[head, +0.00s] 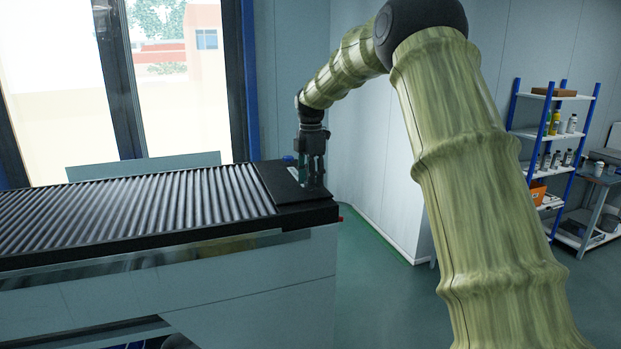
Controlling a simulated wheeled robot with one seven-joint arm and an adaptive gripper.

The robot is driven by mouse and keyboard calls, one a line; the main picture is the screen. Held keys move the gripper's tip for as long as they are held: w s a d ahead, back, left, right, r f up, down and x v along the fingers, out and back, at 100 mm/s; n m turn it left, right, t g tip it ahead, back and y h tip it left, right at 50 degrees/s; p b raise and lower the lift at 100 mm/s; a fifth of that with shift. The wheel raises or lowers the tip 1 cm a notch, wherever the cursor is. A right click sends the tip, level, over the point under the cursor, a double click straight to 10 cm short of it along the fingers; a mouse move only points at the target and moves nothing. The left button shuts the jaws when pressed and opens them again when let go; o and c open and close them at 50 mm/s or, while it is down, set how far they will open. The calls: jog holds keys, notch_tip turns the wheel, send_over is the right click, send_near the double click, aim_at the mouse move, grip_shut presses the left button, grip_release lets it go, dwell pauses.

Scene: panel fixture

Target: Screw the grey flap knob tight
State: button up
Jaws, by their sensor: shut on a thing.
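My gripper (313,180) points straight down at the right end of the roller conveyor (325,212). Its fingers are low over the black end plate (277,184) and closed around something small. The grey flap knob is too small and too hidden by the fingers to make out clearly. The flap itself cannot be told apart from the plate here.
The conveyor's grey rollers (140,212) run left from the plate. A small blue thing (288,160) stands just behind the plate. Blue-framed shelves (555,97) with bottles stand at the right. The green floor (385,300) right of the conveyor is clear.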

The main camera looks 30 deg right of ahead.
jog(key=shift+f, duration=0.15)
jog(key=o, duration=1.1)
jog(key=shift+c, duration=0.2)
notch_tip(320, 180, up, 12)
jog(key=shift+d, duration=0.1)
